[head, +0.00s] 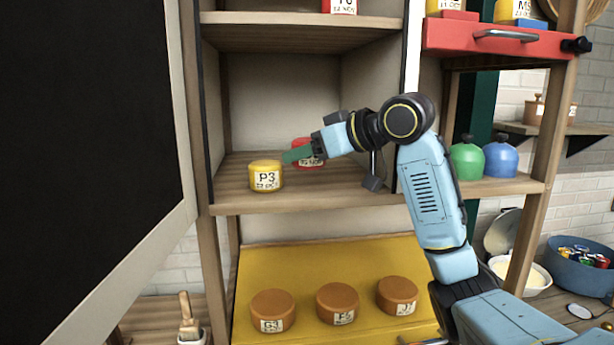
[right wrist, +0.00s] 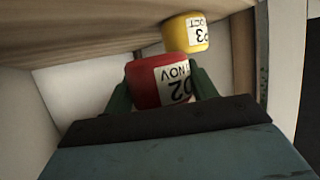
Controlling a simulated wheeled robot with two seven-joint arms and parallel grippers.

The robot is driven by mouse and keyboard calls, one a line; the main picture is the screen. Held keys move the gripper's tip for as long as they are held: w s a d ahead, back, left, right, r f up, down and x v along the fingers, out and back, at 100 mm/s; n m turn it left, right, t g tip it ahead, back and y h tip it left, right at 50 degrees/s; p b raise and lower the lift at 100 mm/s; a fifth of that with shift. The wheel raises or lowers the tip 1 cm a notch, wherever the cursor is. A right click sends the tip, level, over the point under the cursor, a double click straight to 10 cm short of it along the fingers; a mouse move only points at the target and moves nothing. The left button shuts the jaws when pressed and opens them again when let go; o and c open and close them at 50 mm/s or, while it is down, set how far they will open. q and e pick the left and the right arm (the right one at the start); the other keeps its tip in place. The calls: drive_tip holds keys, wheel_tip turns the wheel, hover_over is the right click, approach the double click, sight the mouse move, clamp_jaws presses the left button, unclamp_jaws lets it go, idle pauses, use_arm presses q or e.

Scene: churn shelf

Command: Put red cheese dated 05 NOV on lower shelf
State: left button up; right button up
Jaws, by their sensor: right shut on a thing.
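My right gripper (head: 300,153) is shut on a red cheese (head: 309,160), its green fingers on either side. In the right wrist view this red cheese (right wrist: 145,85) sits between the fingers (right wrist: 160,92), with a white label reading upside down; "NOV" shows, but I cannot read the day clearly. The cheese is at the lower shelf (head: 330,195) of the wooden unit; I cannot tell whether it touches the board. Another red cheese (head: 340,6), cut off by the top edge, stands on the upper shelf (head: 300,35). My left gripper is not in view.
A yellow cheese (head: 266,176) labelled P3 stands on the lower shelf, left of the held one; it also shows in the right wrist view (right wrist: 180,35). Brown cheeses (head: 337,303) lie on a yellow panel (head: 300,262) below.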

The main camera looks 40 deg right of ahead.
sight(308, 189)
wheel_tip(308, 189, down, 4)
drive_tip(key=shift+f, duration=0.1)
drive_tip(key=shift+b, duration=0.3)
drive_tip(key=shift+f, duration=0.2)
drive_tip(key=o, duration=1.1)
drive_tip(key=shift+r, duration=0.1)
drive_tip(key=shift+r, duration=0.15)
drive_tip(key=b+v, duration=0.1)
drive_tip(key=v, duration=1.1)
drive_tip(key=shift+s, duration=0.1)
